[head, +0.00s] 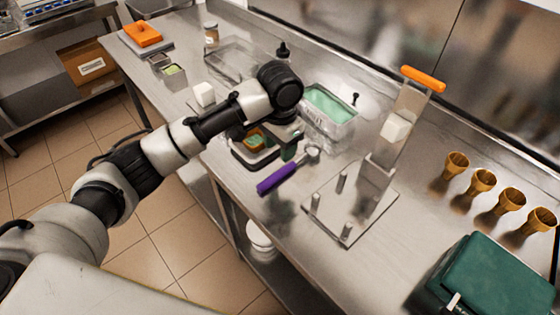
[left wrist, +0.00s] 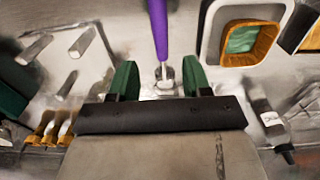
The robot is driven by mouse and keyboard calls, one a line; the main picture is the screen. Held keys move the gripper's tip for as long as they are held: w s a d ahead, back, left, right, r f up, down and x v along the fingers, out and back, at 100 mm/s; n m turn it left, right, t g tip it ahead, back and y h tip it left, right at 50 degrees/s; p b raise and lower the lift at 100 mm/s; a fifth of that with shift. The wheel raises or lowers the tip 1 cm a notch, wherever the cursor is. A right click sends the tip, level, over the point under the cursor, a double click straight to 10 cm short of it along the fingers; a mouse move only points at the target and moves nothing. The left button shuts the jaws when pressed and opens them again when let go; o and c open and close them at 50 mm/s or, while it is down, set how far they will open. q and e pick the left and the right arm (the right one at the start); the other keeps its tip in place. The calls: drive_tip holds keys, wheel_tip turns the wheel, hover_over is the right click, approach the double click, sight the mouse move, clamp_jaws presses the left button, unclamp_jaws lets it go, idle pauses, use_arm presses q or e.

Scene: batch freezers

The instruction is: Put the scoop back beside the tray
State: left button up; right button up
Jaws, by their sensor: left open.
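The scoop has a purple handle (head: 277,179) and a metal head (head: 311,153). It appears to lie on the steel table, to the right of a small tray (head: 241,154) that holds an orange-rimmed cup of green stuff (head: 255,139). My left gripper (head: 293,147) is open near the scoop's metal end, its green fingers pointing down. In the left wrist view the scoop's purple handle (left wrist: 158,28) runs up from between the open fingers (left wrist: 160,78), with its metal part between them. Contact cannot be told. My right gripper is not in view.
A tub of green ice cream (head: 330,103) stands behind the gripper. A clear stand with posts (head: 345,205) and an orange-topped upright (head: 424,79) is right of the scoop. Several cones (head: 482,182) and a green box (head: 495,275) stand farther right.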

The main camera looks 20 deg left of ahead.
use_arm(q)
drive_tip(key=shift+r, duration=1.55)
